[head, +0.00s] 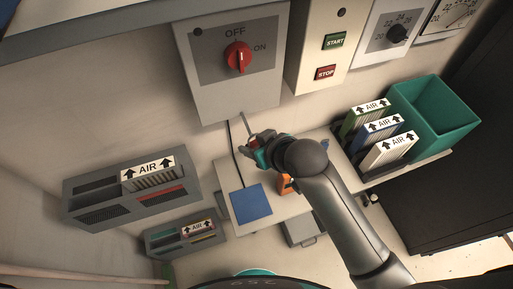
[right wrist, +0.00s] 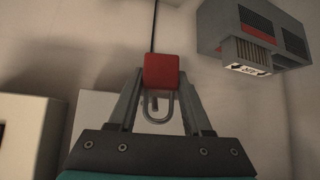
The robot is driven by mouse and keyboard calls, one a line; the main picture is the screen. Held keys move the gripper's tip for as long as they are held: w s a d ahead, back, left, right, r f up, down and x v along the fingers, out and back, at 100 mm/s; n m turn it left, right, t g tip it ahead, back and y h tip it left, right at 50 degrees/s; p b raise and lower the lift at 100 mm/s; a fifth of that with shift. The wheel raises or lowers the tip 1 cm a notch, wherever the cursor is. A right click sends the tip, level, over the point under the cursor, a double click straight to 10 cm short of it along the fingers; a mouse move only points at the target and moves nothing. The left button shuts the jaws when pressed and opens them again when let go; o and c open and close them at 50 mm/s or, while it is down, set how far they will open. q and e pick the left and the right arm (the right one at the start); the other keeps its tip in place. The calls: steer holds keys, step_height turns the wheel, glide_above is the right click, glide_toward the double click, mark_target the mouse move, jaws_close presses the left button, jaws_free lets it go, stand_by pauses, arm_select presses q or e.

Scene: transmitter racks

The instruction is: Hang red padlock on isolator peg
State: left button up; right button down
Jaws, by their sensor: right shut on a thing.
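My right gripper (head: 252,139) is just below the grey isolator box (head: 213,88), which has a red rotary knob (head: 238,57) between OFF and ON marks. It is shut on the red padlock (right wrist: 161,71). In the right wrist view the red body sits between the two fingertips, and its grey shackle (right wrist: 146,108) points back toward the palm. In the head view the padlock is mostly hidden by the gripper. A thin grey peg (head: 244,123) sticks out under the isolator box, close to the gripper. I cannot tell whether the shackle touches it. My left gripper is not in view.
A START/STOP box (head: 312,72) stands right of the isolator. A shelf with a blue pad (head: 251,203) is below. Upright AIR filters (head: 388,152) and a teal bin (head: 428,103) are at right. Grey AIR racks (head: 88,213) are on the left wall.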

steer(key=w, duration=0.1)
steer(key=w+f, duration=0.1)
steer(key=w+a, duration=0.1)
steer(key=shift+w+f, duration=0.2)
steer(key=shift+f, duration=0.05)
stand_by(0.5)
stand_by(0.4)
steer(key=shift+c, duration=1.3)
jaws_free()
steer(key=shift+f, duration=0.1)
steer(key=v, duration=1.5)
steer(key=shift+s, duration=0.15)
